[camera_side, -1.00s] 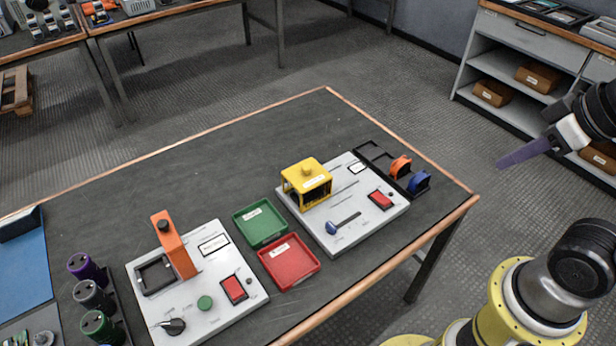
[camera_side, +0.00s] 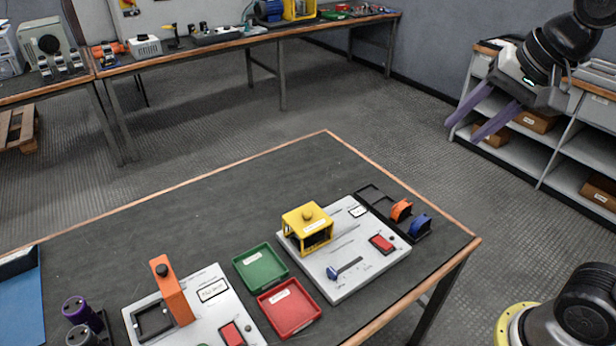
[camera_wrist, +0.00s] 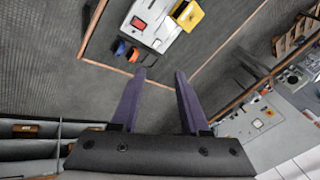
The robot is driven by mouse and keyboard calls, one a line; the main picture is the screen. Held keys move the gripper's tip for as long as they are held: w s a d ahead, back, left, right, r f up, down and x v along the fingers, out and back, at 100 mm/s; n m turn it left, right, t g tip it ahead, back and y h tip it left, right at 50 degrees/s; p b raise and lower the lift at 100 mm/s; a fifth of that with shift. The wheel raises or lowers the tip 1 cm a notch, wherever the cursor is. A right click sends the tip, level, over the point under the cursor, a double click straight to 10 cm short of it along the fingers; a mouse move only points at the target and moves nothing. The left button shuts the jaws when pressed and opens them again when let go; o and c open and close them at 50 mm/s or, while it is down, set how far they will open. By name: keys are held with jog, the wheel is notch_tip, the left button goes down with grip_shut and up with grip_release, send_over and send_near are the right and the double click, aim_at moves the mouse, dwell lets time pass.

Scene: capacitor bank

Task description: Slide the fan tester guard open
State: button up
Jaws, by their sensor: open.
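The fan tester is a light grey panel (camera_side: 349,287) on the dark table. A yellow guard (camera_side: 307,227) with a knob on top stands at its back left. The panel also carries a blue-handled lever (camera_side: 333,272) and a red switch (camera_side: 382,243). In the wrist view the panel (camera_wrist: 148,24) and the yellow guard (camera_wrist: 188,15) show at the top, beyond the fingers. My gripper (camera_side: 480,118) is open and empty, with two purple fingers, high up at the right and well apart from the tester. The open fingers also show in the wrist view (camera_wrist: 156,80).
A black holder with an orange fan (camera_side: 401,210) and a blue fan (camera_side: 418,226) stands right of the panel. A green tray (camera_side: 260,268) and a red tray (camera_side: 289,308) lie left of it. Another panel with an orange clamp (camera_side: 172,291) is farther left. The table's back is clear.

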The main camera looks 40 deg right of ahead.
jog(key=w+a+m+g, duration=0.1)
jog(key=w+a+m, duration=0.15)
jog(key=w, duration=0.55)
jog(key=m+g, duration=0.4)
jog(key=g, duration=0.1)
send_over(307, 212)
notch_tip(307, 212, down, 22)
jog(key=shift+d+f, duration=0.1)
jog(key=shift+f, duration=4.3)
grip_shut()
